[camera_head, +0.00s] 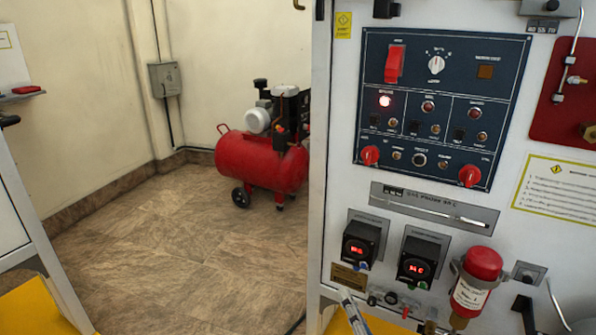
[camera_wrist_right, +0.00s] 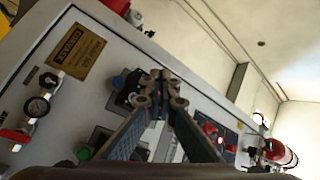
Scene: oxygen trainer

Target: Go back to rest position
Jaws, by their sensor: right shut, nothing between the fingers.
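My right gripper (camera_wrist_right: 160,82) is shut and empty in the right wrist view, its two dark fingers meeting at the tips. Behind the tips is the white front of the trainer panel. In the head view only a slim, pale tip of my right gripper (camera_head: 346,298) shows at the bottom edge, below the left digital display (camera_head: 360,245). I cannot tell from the picture how far the tips are from the panel. My left gripper is not in view.
The white trainer cabinet, with its dark blue control panel (camera_head: 430,153) and red cylinder (camera_head: 480,268), fills the right side. A red compressor (camera_head: 262,160) stands on the tiled floor by the far wall. The floor (camera_head: 180,250) left of the cabinet is clear.

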